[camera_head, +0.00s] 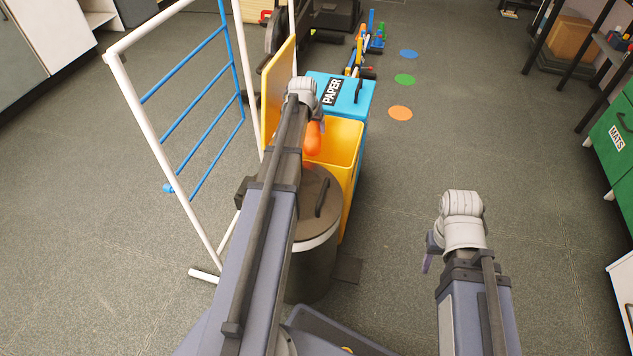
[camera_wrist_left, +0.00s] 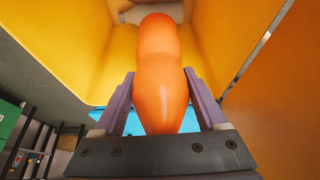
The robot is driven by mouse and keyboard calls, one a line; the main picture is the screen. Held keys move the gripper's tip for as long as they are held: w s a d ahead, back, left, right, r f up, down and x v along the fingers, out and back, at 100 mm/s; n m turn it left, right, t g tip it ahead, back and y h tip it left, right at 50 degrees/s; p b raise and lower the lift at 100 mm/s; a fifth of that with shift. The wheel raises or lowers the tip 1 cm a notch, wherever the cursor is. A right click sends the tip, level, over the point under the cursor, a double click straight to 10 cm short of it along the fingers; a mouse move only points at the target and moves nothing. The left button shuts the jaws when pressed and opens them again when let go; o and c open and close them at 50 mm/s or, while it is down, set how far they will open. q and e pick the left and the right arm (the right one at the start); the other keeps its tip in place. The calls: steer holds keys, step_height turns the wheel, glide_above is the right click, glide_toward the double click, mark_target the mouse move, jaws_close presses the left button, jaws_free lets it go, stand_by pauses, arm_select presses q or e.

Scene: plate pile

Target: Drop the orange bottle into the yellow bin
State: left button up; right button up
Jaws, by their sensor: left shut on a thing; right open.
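The orange bottle (camera_head: 313,138) is held in my left gripper, over the opening of the yellow bin (camera_head: 347,135) in the head view. In the left wrist view the bottle (camera_wrist_left: 158,60) stands between the two purple fingers of my left gripper (camera_wrist_left: 159,82), which are shut on it. Yellow walls of the bin (camera_wrist_left: 228,50) surround the bottle there. The bin's lid (camera_head: 279,92) stands open. In the head view my left arm hides part of the bin and the left fingers. My right gripper (camera_head: 427,262) is open and empty, low over the floor on the right.
A blue bin labelled PAPER (camera_head: 352,97) stands just behind the yellow bin. A dark bin with a brown lid (camera_head: 325,215) stands in front. A white frame with blue bars (camera_head: 143,110) is at the left. Open floor lies to the right, with coloured dots.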

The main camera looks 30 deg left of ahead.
arm_select(q)
steer(key=o, duration=1.3)
steer(key=shift+r, duration=0.15)
steer(key=p+v, duration=0.7)
steer(key=shift+s+r, duration=0.2)
steer(key=shift+r, duration=0.1)
steer(key=shift+d, duration=0.15)
